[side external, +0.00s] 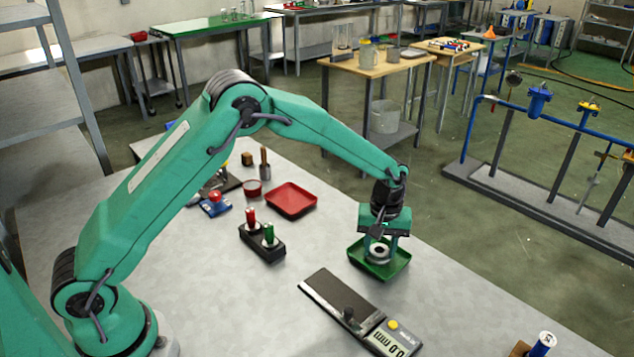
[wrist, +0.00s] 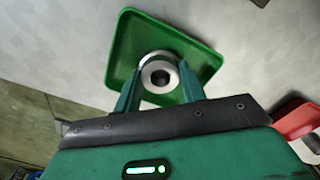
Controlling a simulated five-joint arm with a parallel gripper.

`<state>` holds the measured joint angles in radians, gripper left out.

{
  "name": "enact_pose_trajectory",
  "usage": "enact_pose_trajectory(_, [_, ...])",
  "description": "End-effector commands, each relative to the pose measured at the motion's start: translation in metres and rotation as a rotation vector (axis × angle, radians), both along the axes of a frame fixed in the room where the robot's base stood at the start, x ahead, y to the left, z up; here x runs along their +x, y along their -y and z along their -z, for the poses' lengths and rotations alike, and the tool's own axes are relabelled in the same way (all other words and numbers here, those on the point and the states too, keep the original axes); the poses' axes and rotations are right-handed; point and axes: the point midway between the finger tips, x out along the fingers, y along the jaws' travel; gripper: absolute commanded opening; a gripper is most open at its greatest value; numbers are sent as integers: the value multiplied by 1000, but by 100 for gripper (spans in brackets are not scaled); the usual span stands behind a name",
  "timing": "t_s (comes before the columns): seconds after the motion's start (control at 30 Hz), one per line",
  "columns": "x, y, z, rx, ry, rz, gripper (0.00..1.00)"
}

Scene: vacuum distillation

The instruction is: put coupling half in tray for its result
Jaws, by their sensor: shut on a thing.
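The coupling half (side external: 379,251) is a silvery metal ring with a dark bore. My gripper (side external: 378,246) is shut on it and holds it over the green tray (side external: 398,268). In the wrist view the coupling half (wrist: 157,80) sits between the two fingers of my gripper (wrist: 158,88), with the green tray (wrist: 134,35) behind it. I cannot tell whether the ring touches the tray floor. The red tray (side external: 291,200) lies to the left, further back, and looks empty. A corner of the red tray (wrist: 296,121) also shows in the wrist view.
A flat gauge with a digital display (side external: 394,340) lies in front of the green tray. A dark block with a red and a green indicator (side external: 262,243) stands to the left. A small blue-and-white cylinder (side external: 543,344) is at the front right. Bare table lies between them.

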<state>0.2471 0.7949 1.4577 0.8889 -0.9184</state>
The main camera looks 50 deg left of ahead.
Motion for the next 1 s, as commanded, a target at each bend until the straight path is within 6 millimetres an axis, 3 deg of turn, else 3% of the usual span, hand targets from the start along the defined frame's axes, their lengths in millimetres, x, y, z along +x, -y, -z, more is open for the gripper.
enact_pose_trajectory(0.03, [0,0,0,0,0,0,46])
enact_pose_trajectory(0.1, [0,0,0,0,0,0,60])
enact_pose_trajectory(0.13, [0,0,0,0,0,0,62])
enact_pose_trajectory(0.57, [0,0,-4,-1,1,0,62])
enact_pose_trajectory(0.77, [1,0,-21,0,3,0,62])
enact_pose_trajectory(1.0, [1,0,-57,-1,3,0,62])
